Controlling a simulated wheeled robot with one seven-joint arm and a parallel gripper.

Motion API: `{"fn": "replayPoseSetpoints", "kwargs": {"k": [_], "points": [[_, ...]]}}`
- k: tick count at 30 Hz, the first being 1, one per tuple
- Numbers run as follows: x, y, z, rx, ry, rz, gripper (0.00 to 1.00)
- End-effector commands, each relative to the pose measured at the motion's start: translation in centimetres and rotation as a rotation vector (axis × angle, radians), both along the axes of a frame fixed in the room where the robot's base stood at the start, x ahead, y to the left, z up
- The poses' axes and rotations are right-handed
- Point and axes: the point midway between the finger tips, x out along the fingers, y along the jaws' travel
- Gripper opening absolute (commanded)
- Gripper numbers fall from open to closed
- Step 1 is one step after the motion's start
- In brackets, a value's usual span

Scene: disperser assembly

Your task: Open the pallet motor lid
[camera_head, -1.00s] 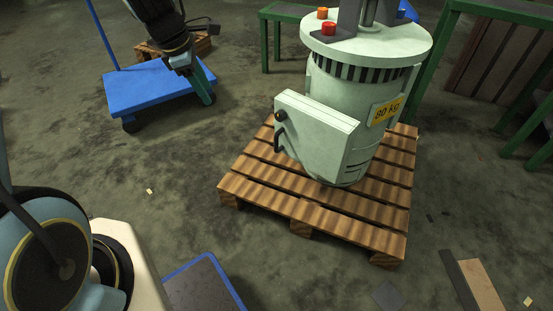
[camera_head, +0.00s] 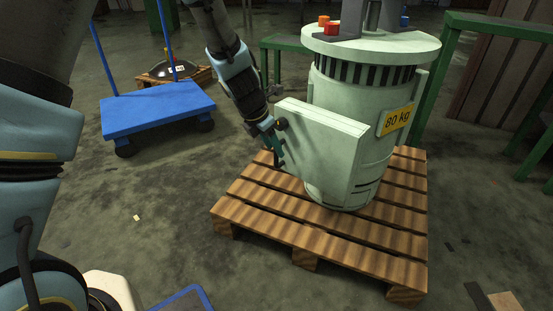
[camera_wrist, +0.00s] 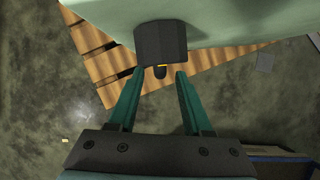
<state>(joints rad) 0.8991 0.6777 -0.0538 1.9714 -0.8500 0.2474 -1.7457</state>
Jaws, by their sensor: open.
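The pale green motor (camera_head: 330,95) with an "80 kg" label stands upright on a wooden pallet (camera_head: 290,225). Its box-shaped lid (camera_head: 320,140) faces the front left and looks closed. My gripper (camera_head: 275,148) is at that edge, beside the handle. In the wrist view its two green fingers (camera_wrist: 160,80) are apart, and the dark handle (camera_wrist: 160,45) lies just ahead of and between their tips. Whether the fingers touch the handle cannot be told.
A blue cart (camera_head: 158,112) stands at the left. A green metal frame (camera_head: 440,70) is close behind the motor on the right. Another low pallet holding a dark round part (camera_head: 172,70) is at the back. The floor in front of the pallet is mostly clear.

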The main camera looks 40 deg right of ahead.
Motion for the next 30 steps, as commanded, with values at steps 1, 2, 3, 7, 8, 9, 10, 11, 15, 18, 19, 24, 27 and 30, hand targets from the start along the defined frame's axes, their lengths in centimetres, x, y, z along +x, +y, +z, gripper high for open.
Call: {"fn": "replayPoseSetpoints", "kwargs": {"k": [1,2,3,7,8,9,10,11,15,18,19,24,27,30], "points": [[0.0,-0.3,-1.2,0.001,0.001,0.000,0.50],[0.0,-0.5,-1.6,0.001,0.001,0.000,0.50],[0.0,-0.7,-2.0,0.001,0.001,0.000,0.50],[0.0,-1.1,-3.0,0.001,0.001,-0.001,0.50],[0.0,-1.2,-3.1,0.001,0.001,-0.001,0.50],[0.1,-1.3,-3.2,0.001,0.000,-0.001,0.50],[0.1,-1.3,-3.3,0.000,0.000,-0.001,0.50],[0.1,-1.3,-3.3,0.000,0.000,-0.001,0.50],[0.1,-1.4,-3.3,0.000,0.000,-0.001,0.50],[0.1,-1.4,-3.3,0.000,0.000,-0.001,0.50],[0.1,-1.4,-3.3,0.000,0.000,-0.001,0.47],[0.1,-1.3,-3.3,0.000,0.000,-0.001,0.28],[0.1,-1.3,-3.3,0.000,0.000,-0.001,0.17],[0.1,-1.3,-3.3,0.000,0.000,-0.001,0.06]]}}
